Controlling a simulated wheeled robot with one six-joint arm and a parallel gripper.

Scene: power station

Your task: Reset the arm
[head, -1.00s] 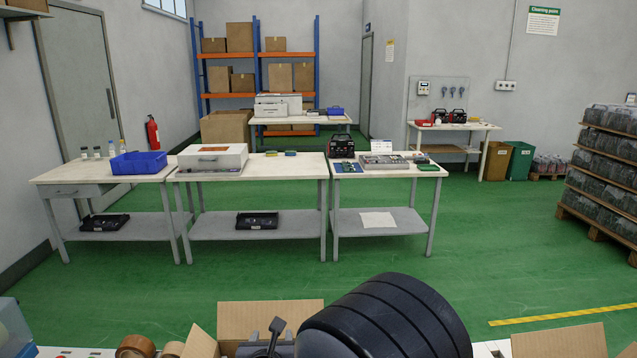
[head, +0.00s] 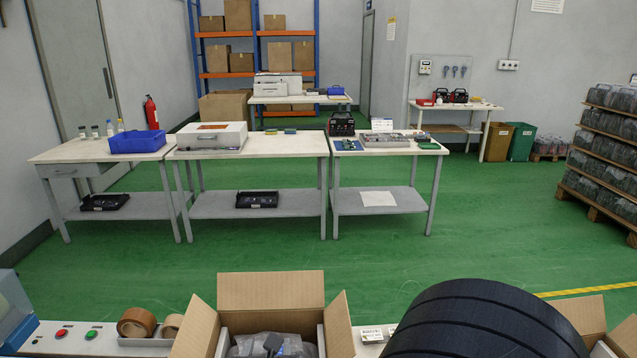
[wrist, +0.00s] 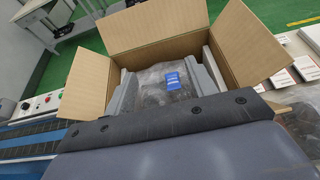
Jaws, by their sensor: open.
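My gripper (wrist: 164,84) shows in the wrist view with its two grey fingers apart. It is above an open cardboard box (wrist: 140,28), and nothing is held between the fingers. A clear plastic bag with a blue label (wrist: 173,81) lies in the box, below and between the fingers. In the head view the box (head: 270,290) stands at the bottom centre with its flaps open. My black ribbed arm link fills the bottom right there and hides part of the counter. The fingers are not clearly seen in the head view.
Tape rolls (head: 137,322) and push buttons (head: 91,334) are left of the box. A second open box (head: 585,316) is at the right, partly hidden by my arm. Green floor (head: 300,258) lies clear before the far tables (head: 255,148).

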